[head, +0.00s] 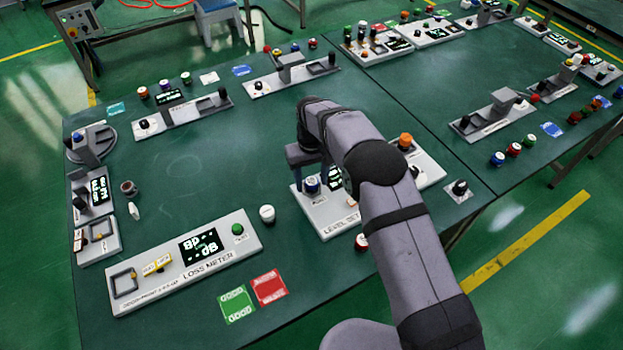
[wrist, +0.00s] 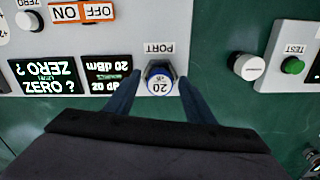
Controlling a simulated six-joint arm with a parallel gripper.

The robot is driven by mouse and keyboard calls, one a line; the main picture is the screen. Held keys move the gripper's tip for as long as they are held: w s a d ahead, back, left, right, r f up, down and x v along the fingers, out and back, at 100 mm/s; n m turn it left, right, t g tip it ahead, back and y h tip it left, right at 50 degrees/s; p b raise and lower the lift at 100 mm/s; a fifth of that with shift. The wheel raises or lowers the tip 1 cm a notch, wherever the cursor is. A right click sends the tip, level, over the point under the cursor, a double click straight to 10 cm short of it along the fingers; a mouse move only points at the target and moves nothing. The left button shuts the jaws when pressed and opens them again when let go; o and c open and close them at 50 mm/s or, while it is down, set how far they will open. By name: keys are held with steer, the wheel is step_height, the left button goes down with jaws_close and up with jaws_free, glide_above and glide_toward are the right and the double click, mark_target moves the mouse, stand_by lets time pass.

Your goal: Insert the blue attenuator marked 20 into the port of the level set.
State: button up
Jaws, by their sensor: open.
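The blue attenuator marked 20 (head: 312,186) stands upright at the port of the level set (head: 335,222), a white panel under my arm. In the wrist view the attenuator (wrist: 159,80) sits right by the PORT label, with its white top and the number 20 showing upside down. My gripper (wrist: 158,92) is open, with one dark blue finger on each side of the attenuator. A gap shows between the fingers and its cap. In the head view my gripper (head: 310,170) is just above the panel. The socket under the attenuator is hidden.
The level set's lit display (wrist: 107,75) shows 20 dBm. A white-topped attenuator (head: 267,214) stands on the table between the level set and the loss meter (head: 185,262). A red-sided one (head: 361,241) stands by the panel's front edge. Green (head: 237,303) and red (head: 269,288) mats lie in front.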

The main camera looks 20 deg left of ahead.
mark_target(314, 182)
step_height(314, 182, up, 12)
steer(key=b, duration=0.3)
steer(key=shift+r, duration=0.2)
steer(key=shift+d, duration=0.1)
steer(key=s+d+r+m, duration=0.1)
steer(key=s+d+m, duration=0.15)
steer(key=d, duration=0.65)
steer(key=s+d+m, duration=0.1)
steer(key=s+d, duration=0.2)
steer(key=d, duration=0.7)
steer(key=s+d+f+m, duration=0.2)
steer(key=s+d, duration=0.4)
steer(key=s, duration=0.3)
steer(key=s+d+f+m, duration=0.1)
steer(key=s+d+f, duration=0.2)
steer(key=s+d, duration=0.3)
steer(key=s, duration=0.4)
steer(key=shift+d+m, duration=0.15)
steer(key=shift+m, duration=0.2)
